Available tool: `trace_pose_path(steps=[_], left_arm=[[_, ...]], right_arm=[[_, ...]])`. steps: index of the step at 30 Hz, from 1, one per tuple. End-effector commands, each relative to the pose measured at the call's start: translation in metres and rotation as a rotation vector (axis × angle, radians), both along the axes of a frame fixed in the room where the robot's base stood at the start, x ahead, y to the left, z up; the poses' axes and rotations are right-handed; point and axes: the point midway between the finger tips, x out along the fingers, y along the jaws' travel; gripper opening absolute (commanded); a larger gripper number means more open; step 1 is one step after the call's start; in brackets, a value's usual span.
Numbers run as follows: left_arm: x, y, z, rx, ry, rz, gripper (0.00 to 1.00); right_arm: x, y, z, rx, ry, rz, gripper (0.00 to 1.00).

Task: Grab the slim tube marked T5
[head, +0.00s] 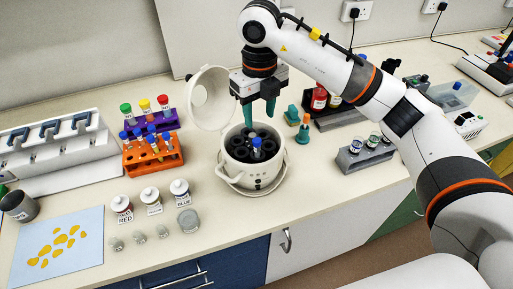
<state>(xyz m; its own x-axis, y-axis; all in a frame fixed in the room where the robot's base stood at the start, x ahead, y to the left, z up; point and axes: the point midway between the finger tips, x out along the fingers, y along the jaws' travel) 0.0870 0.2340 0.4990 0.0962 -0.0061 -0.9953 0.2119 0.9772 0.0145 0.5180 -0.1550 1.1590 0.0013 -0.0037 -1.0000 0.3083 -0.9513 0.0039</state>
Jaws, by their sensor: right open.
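I cannot read a T5 mark on any tube. A slim blue-capped tube (256,146) stands in the dark rotor of an open white centrifuge (233,171). More slim tubes with blue caps stand in an orange rack (168,160) to the left. My right gripper (259,117) points down with its teal fingers apart and empty, above the centrifuge opening and the blue-capped tube. It does not appear to touch the tube. My left gripper is out of view.
The raised centrifuge lid (209,97) stands left of my gripper. A purple rack (170,121) with green, yellow and red caps stands behind the orange one. Labelled jars (151,197) stand in front. A grey vial rack (362,157) stands to the right.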

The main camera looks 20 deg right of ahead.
Motion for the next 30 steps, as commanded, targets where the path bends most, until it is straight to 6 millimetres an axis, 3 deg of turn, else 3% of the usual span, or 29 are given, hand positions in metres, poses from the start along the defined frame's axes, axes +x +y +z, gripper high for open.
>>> trace_pose_path(steps=[9, 14, 20, 24, 30], left_arm=[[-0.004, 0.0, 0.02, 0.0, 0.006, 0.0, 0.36], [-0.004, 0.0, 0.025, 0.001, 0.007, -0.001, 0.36], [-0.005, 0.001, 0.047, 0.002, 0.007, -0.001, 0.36], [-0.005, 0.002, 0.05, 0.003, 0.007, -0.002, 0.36], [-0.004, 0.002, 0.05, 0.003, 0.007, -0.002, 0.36]], right_arm=[[-0.001, 0.001, -0.049, 0.004, 0.005, 0.003, 0.45], [-0.001, 0.002, -0.06, 0.005, 0.005, 0.003, 0.45], [-0.001, 0.005, -0.085, 0.005, 0.008, 0.004, 0.45], [0.0, 0.005, -0.104, 0.006, 0.005, 0.003, 0.45], [0.0, 0.005, -0.11, 0.006, 0.001, 0.004, 0.45]])
